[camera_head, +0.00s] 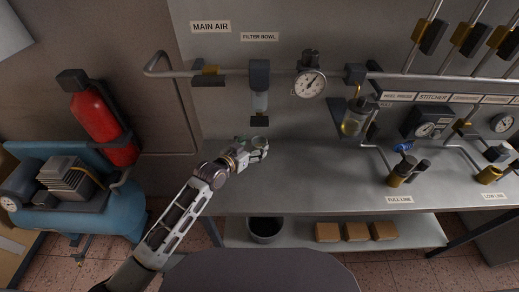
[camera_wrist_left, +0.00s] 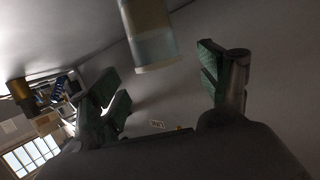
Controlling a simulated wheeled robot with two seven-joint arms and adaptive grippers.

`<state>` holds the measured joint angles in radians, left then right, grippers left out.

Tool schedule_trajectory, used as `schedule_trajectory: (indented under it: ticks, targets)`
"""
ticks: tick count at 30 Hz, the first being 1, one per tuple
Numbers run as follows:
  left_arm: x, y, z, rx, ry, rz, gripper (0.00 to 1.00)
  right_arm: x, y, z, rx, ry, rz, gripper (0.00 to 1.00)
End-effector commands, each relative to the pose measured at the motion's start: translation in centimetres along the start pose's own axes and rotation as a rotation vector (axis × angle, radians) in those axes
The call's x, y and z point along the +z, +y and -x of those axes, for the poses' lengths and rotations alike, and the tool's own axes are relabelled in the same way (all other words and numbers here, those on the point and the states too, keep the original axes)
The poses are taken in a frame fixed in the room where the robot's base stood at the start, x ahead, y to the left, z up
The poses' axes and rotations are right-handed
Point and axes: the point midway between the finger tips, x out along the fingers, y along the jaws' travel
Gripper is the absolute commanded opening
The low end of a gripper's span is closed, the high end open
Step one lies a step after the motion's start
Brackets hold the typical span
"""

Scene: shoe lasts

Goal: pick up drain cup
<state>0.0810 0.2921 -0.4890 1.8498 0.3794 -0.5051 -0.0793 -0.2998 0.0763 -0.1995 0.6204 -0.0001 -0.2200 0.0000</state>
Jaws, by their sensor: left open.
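My left gripper (camera_head: 258,146) is at the back of the bench, just below the hanging filter bowl. A small greenish round shape shows at its fingertips; I cannot tell whether it is a cup or the finger pads. In the left wrist view the two green-padded fingers (camera_wrist_left: 163,92) stand wide apart. I see nothing held between them. The clear filter bowl (camera_wrist_left: 148,35) hangs beyond the fingers, and it also shows in the head view (camera_head: 260,103). No drain cup can be made out for certain. My right gripper is not in view.
A dark round bucket (camera_head: 265,230) and several brown boxes (camera_head: 356,231) sit on the lower shelf. A gauge (camera_head: 310,83) and an amber bowl (camera_head: 354,118) are right of the filter bowl. Brass valves (camera_head: 398,177) stand at the right. The middle bench top (camera_head: 310,175) is clear.

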Motion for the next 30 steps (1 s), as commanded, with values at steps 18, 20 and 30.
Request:
schedule_trajectory:
  ticks: [18,20,30]
  targets:
    - [0.1,0.1,-4.5,0.000,0.002,0.000,0.77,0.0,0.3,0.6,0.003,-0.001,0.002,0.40]
    - [0.2,0.1,-4.7,0.000,0.001,0.000,0.77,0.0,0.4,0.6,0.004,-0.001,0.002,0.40]
    - [0.2,0.1,-4.9,0.000,0.000,0.000,0.77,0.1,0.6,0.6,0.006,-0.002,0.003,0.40]
